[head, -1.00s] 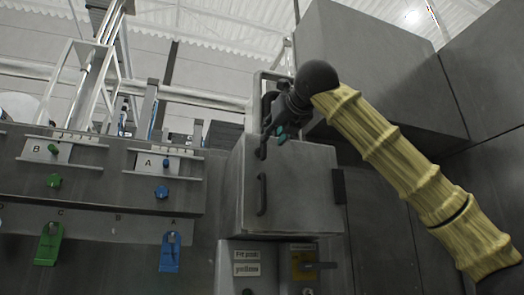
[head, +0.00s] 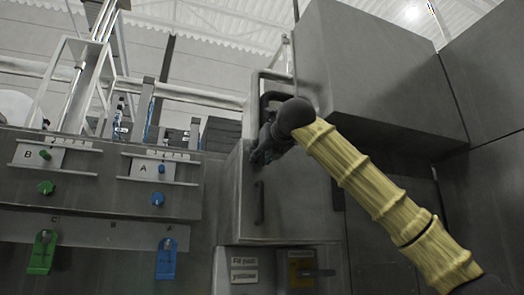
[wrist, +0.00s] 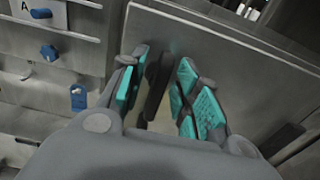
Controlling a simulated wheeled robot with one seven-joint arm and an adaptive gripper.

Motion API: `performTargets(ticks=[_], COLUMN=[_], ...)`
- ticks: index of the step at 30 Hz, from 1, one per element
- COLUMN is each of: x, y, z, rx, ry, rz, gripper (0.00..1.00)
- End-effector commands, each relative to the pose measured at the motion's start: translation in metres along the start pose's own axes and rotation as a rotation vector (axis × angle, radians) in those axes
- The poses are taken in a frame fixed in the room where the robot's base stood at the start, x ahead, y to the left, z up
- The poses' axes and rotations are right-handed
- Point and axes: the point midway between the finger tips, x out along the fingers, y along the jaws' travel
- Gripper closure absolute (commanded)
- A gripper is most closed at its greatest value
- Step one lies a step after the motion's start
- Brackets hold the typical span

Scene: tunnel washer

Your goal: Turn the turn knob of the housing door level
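The housing door (head: 295,205) is a grey metal panel in the middle of the head view. In the wrist view, a dark, elongated turn knob (wrist: 156,86) stands out from the door (wrist: 235,75). My gripper (wrist: 162,72) is open, with teal pads on both sides of the knob. A narrow gap shows at the left pad; whether the right pads touch the knob is hard to tell. In the head view, my gripper (head: 262,148) is at the door's upper left and hides the knob.
A dark bar handle (head: 259,203) is lower on the door. A labelled panel (head: 245,269) and a yellow switch (head: 301,268) sit below. To the left, a control panel (head: 100,185) carries green and blue knobs. A large grey box (head: 375,75) overhangs at upper right.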

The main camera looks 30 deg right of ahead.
Motion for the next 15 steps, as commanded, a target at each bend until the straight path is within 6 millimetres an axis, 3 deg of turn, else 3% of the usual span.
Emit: performTargets(ticks=[8,14,15], x=[0.0012,0.0011,0.0011], y=[0.0,0.0001,0.0001], z=[-0.0002,-0.0002,-0.0001], rx=[0.0,0.0,0.0], ry=[0.0,0.0,0.0], rz=[0.0,0.0,0.0], gripper=[0.68,1.0,1.0])
